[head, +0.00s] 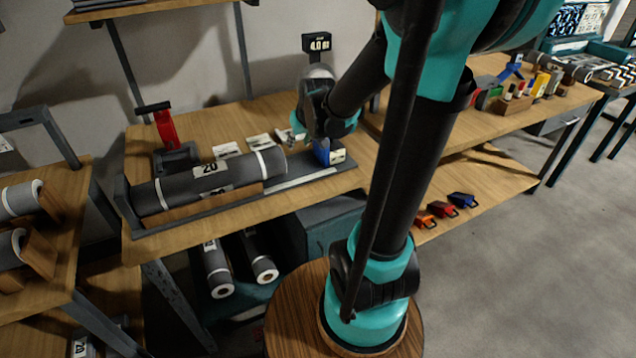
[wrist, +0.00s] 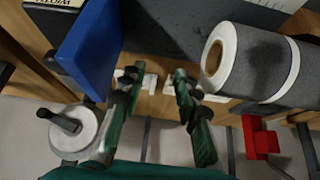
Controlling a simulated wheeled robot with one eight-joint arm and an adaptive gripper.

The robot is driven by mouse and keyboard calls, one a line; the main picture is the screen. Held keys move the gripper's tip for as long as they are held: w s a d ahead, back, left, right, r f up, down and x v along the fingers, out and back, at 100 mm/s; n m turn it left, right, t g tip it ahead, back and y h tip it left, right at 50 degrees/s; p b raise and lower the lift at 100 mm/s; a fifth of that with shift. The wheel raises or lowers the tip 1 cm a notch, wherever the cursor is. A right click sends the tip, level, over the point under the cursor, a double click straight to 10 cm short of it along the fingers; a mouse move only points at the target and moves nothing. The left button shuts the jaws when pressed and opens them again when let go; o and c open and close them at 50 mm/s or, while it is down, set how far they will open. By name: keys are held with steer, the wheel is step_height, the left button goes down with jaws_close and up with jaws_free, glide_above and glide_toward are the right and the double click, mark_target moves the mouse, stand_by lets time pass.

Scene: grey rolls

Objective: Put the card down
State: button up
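My gripper (wrist: 155,80) points down at the wooden bench in the wrist view, with its two green fingers apart and nothing visibly gripped between them. White cards (wrist: 150,84) lie on the wood past the fingertips, partly hidden by the fingers. In the head view my gripper (head: 313,128) is low over the back of the bench, with its fingertips hard to make out. Printed cards (head: 228,150) lie in a row behind the large grey roll; the card (head: 284,137) nearest my gripper is partly covered. I cannot tell which card is the task's.
The grey roll (head: 212,180) marked 20 lies in a dark cradle at the front. A blue plate (head: 321,152) stands close to my gripper, also at left in the wrist view (wrist: 88,45). A red clamp (head: 165,128) stands left. A small display (head: 318,43) rises behind.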

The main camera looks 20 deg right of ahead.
steer(key=s+d+f+g, duration=0.1)
steer(key=s+f, duration=0.3)
steer(key=s, duration=0.6)
steer(key=s+d+f+m+g+h, duration=0.1)
steer(key=s+f, duration=0.3)
steer(key=s, duration=0.6)
steer(key=shift+d+m, duration=0.3)
steer(key=shift+d, duration=0.1)
steer(key=shift+s, duration=0.1)
